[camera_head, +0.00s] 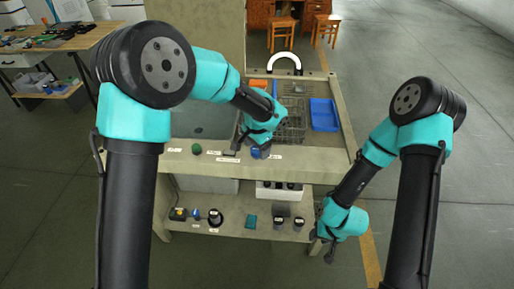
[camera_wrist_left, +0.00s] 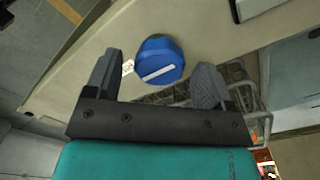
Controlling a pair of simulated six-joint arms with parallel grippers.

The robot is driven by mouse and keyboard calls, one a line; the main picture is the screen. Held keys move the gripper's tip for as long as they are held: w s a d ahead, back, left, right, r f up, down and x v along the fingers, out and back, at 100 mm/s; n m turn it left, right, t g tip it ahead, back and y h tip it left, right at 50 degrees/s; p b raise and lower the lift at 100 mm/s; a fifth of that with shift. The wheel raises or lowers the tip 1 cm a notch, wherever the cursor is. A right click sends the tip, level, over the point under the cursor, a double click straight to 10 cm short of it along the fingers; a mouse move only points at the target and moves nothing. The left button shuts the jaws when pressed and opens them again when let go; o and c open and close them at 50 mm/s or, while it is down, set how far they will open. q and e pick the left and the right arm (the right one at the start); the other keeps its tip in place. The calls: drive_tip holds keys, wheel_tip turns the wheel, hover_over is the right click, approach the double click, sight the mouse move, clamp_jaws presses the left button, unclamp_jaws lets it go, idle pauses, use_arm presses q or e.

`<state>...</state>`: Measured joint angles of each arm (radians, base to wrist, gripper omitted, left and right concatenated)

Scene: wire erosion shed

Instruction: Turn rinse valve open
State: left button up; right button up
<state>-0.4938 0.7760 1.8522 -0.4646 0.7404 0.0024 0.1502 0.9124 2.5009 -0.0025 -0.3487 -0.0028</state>
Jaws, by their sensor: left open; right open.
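The blue rinse valve knob (camera_wrist_left: 158,60) with a white bar across its face shows in the left wrist view, on the pale front panel of the bench. It also shows in the head view (camera_head: 257,153), partly hidden by my left gripper. My left gripper (camera_wrist_left: 155,80) is open, with its two grey fingers apart on either side of the knob; I cannot tell whether they touch it. My right gripper (camera_head: 328,248) hangs to the right of the bench's lower shelf, away from the knob, open and empty.
A green knob (camera_head: 196,149) sits left on the same panel. A wire basket (camera_head: 293,115) and a blue tray (camera_head: 324,114) lie on the bench behind. The lower shelf (camera_head: 235,222) holds several small items. Floor to the right is clear.

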use_arm(q)
drive_tip(key=shift+f, duration=0.3)
drive_tip(key=shift+c, duration=0.4)
drive_tip(key=c, duration=0.8)
drive_tip(key=shift+c, duration=0.2)
